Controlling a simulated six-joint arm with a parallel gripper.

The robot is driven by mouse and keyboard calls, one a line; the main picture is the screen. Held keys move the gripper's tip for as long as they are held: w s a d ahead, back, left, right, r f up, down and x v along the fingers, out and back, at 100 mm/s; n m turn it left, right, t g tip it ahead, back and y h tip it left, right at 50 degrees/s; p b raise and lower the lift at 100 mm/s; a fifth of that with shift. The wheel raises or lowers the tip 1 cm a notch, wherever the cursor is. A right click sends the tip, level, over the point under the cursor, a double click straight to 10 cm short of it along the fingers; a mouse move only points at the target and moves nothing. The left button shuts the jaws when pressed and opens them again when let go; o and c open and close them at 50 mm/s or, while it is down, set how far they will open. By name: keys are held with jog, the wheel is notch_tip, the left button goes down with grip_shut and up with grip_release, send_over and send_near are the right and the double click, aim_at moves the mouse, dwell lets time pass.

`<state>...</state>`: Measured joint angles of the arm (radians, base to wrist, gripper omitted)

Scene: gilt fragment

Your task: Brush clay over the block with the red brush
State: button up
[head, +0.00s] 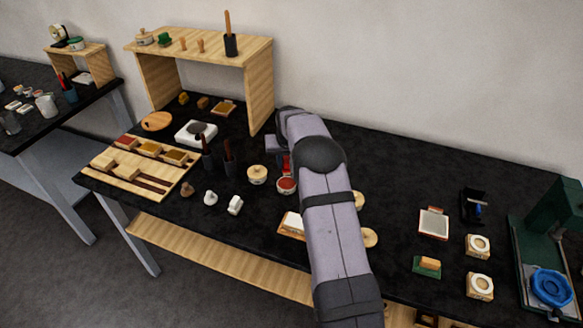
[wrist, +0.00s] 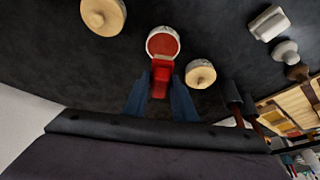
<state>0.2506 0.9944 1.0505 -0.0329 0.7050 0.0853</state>
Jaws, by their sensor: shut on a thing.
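My gripper (wrist: 161,84) is shut on the red brush (wrist: 160,76), held between its two blue fingers in the wrist view. The brush's far end overlaps the near edge of a round pot of red clay (wrist: 163,43); I cannot tell whether it touches the clay. In the head view the red clay pot (head: 287,184) stands just left of my arm, with a bit of the red brush (head: 286,164) behind it. My arm hides most of the gripper there. A pale block on a wooden base (head: 292,223), perhaps the task's block, is partly hidden by my arm.
A lidded wooden pot (head: 257,174) stands left of the clay pot. Dark tool cups (head: 230,165), a wooden tray (head: 140,170) and small white pieces (head: 235,205) lie farther left. A wooden shelf (head: 262,90) stands behind.

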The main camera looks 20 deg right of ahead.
jog(key=shift+w+r+n+y, duration=0.15)
jog(key=shift+n+y, duration=0.35)
jog(key=shift+n, duration=0.9)
jog(key=shift+f, duration=0.25)
jog(key=shift+f+b, duration=1.65)
jog(key=shift+f, duration=1.2)
jog(key=shift+f+b, duration=0.5)
jog(key=shift+f, duration=0.1)
jog(key=shift+r, duration=0.2)
jog(key=shift+r+p, duration=2)
jog(key=shift+r, duration=1.35)
